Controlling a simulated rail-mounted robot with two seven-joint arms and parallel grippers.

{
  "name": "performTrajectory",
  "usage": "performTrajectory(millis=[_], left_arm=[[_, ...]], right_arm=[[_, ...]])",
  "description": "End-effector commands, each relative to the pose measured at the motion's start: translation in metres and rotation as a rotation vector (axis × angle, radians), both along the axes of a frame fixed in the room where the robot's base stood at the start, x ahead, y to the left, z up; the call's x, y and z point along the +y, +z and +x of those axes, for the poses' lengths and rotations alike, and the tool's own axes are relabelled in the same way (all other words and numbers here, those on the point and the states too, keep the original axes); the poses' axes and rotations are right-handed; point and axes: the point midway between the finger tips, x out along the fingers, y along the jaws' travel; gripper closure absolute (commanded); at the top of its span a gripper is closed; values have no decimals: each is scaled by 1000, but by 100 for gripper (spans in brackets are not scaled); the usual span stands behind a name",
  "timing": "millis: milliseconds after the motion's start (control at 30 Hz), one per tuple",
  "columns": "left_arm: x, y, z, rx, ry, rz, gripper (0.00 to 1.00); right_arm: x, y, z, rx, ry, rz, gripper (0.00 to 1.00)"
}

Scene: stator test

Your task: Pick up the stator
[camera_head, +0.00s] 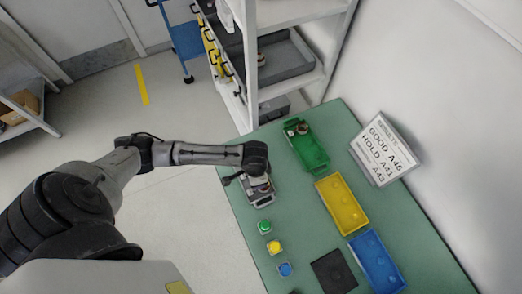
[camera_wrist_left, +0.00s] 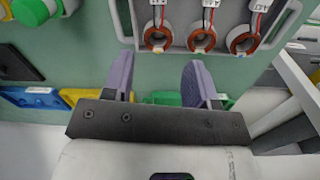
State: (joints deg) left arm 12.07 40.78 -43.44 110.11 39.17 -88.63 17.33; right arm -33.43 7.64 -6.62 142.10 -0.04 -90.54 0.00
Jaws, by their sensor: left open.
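Three stators, copper-coloured rings with red and dark wires and white tags, sit in a row in a grey tray (camera_wrist_left: 275,45) in the left wrist view: a left one (camera_wrist_left: 158,39), a middle one (camera_wrist_left: 202,40) and a right one (camera_wrist_left: 242,40). My left gripper (camera_wrist_left: 160,65) is open and empty, its two purple fingers apart, with the stators beyond the fingertips. In the head view the left gripper (camera_head: 250,182) is over the grey tray (camera_head: 262,198) at the table's left edge, and my arm hides most of the stators. My right gripper is not in view.
The green table (camera_head: 300,220) also holds a green bin (camera_head: 310,150) with a small part at its far end, a yellow bin (camera_head: 342,204), a blue bin (camera_head: 377,262), a black pad (camera_head: 333,272), coloured buttons (camera_head: 273,247) and a sign (camera_head: 385,150). Shelving (camera_head: 250,60) stands behind.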

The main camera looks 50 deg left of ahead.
Motion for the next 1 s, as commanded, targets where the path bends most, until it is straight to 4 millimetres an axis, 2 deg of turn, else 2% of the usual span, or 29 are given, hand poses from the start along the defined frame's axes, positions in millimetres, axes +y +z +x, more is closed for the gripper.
performTrajectory(millis=[100, 233, 567, 833, 1000], left_arm=[[0, -22, -1, 2, 1, 2, 47], [-1, -41, 0, 1, 0, 0, 47], [-2, -60, -1, -1, -2, 2, 47], [-3, -94, -3, 0, -1, 2, 47], [-4, -107, -3, -1, -2, 2, 47]], right_arm=[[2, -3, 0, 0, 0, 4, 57], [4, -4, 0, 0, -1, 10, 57], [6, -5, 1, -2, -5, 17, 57], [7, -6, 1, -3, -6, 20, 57], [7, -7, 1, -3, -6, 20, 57]])
